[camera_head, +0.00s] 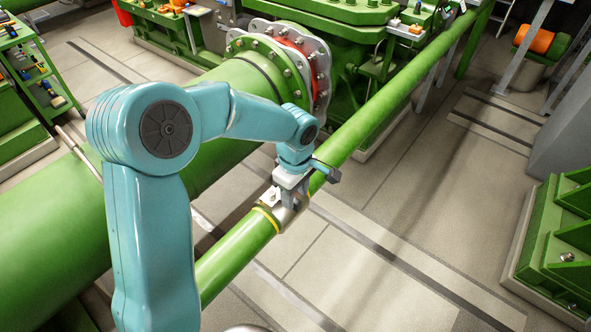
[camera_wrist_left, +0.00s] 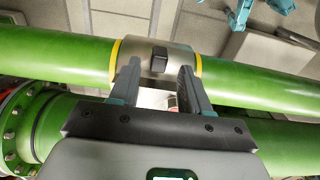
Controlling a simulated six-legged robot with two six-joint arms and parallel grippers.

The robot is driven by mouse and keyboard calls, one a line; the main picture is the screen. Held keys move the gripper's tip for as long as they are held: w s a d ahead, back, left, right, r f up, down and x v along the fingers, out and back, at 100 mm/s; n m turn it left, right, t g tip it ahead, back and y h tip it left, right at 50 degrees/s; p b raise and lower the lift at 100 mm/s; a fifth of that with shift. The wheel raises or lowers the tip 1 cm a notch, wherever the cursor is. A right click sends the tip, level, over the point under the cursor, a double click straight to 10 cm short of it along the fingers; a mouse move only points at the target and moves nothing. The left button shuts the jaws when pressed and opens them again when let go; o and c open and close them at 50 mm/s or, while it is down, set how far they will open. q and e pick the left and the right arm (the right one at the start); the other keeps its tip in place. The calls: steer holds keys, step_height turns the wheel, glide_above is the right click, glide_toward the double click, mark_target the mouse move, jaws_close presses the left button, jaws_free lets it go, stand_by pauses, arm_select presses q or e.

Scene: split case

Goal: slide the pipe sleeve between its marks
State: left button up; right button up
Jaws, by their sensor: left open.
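A bare-metal pipe sleeve (camera_head: 292,216) sits around the slim green pipe (camera_head: 238,250); in the left wrist view the sleeve (camera_wrist_left: 178,58) carries a small dark block (camera_wrist_left: 158,55). A yellow band (camera_wrist_left: 114,62) lies at the sleeve's left edge and another yellow band (camera_wrist_left: 198,66) at its right edge. One yellow band (camera_head: 266,219) also shows in the head view. My left gripper (camera_head: 288,196) is at the sleeve. In the left wrist view the left gripper (camera_wrist_left: 158,78) is open, its fingers apart across the sleeve, with the block between them. I cannot tell whether they touch. My right gripper is not in view.
A thick green pipe (camera_head: 52,215) with a bolted flange (camera_head: 322,72) runs beside the slim pipe. A green frame (camera_head: 560,245) stands at the right. A green cart with tools (camera_head: 38,70) is at the upper left. The floor right of the slim pipe is mostly clear.

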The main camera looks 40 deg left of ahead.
arm_select(q)
step_height(320, 180, up, 14)
steer(key=shift+r, duration=0.25)
stand_by(0.4)
steer(key=s+d+f+m+g, duration=0.1)
steer(key=s+d+f+g, duration=0.15)
steer(key=f, duration=0.45)
steer(key=s+d+f+g+h, duration=0.1)
steer(key=s+f, duration=0.2)
steer(key=f, duration=0.4)
steer(key=s+d+f+m+g, duration=0.1)
steer(key=s+d+f+g, duration=0.1)
steer(key=f, duration=0.5)
steer(key=s+d+f+m+t+h, duration=0.3)
steer(key=s+d+f+m, duration=0.7)
steer(key=s+f, duration=0.45)
steer(key=w+m+t, duration=0.2)
steer(key=w, duration=0.1)
steer(key=w+m+t, duration=0.1)
steer(key=w, duration=0.1)
steer(key=shift+w+f, duration=0.15)
steer(key=shift+f, duration=0.2)
